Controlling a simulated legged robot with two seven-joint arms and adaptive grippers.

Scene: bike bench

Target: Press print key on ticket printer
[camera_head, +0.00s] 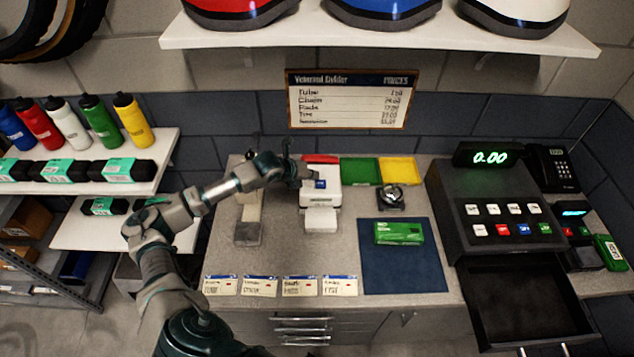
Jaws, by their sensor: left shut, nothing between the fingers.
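The ticket printer (321,198) is a small white machine on the counter, with a blue key (320,184) on its top and a pale block or paper (320,220) at its front. My left gripper (302,172) is shut and empty. It is at the back left of the printer's top, close to the blue key. I cannot tell whether the fingertips touch the printer. My right gripper does not show.
The counter (285,240) also holds red, green and yellow trays (360,170), a green box (398,232) on a blue mat (400,270), and price cards (260,286). A cash register (500,205) with an open drawer stands right. A shelf (390,38) overhangs the back.

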